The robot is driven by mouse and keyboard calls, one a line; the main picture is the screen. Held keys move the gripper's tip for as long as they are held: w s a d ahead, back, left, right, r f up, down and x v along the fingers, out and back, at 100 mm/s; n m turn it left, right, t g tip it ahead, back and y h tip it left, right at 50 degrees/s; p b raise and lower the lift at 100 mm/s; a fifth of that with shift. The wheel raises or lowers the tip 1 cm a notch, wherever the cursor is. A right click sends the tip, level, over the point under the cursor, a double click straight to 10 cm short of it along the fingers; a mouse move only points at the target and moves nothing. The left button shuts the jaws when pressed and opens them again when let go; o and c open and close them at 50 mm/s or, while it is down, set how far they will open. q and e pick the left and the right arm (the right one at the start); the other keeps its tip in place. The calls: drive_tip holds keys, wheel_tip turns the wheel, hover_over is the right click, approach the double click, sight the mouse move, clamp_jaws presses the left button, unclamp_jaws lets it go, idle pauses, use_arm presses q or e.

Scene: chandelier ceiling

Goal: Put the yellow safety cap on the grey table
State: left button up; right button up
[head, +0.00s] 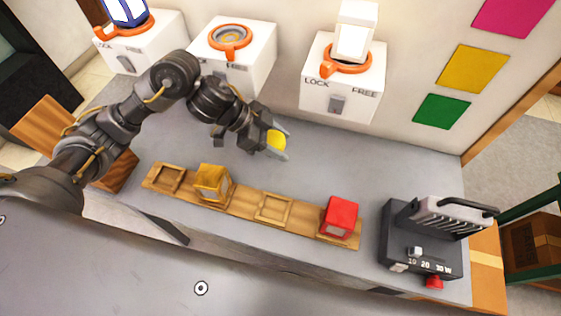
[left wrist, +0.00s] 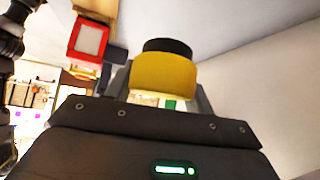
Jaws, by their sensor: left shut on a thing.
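The yellow safety cap (head: 277,140) is held between the fingers of my left gripper (head: 279,145), which is shut on it. In the head view it is above the back middle of the grey table (head: 390,158), apart from the wooden rack. The left wrist view shows the yellow cap (left wrist: 163,76) close up, with a black part at its end. My right gripper is not in view.
A wooden rack (head: 245,203) on the table holds a yellow block (head: 212,183) and a red block (head: 340,217). A dark device with a handle (head: 432,240) stands at right. White boxes with orange rings (head: 341,88) line the back. Bare tabletop lies right of the gripper.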

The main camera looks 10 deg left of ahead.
use_arm(q)
drive_tip(key=f, duration=0.7)
drive_tip(key=w+f+b, duration=0.1)
drive_tip(key=f, duration=0.3)
drive_tip(key=shift+w+f, duration=0.3)
drive_tip(key=o, duration=1)
drive_tip(key=shift+f, duration=0.15)
drive_tip(key=shift+o, duration=0.2)
drive_tip(key=shift+r, duration=0.25)
drive_tip(key=v, duration=1.2)
drive_tip(key=shift+f, duration=0.15)
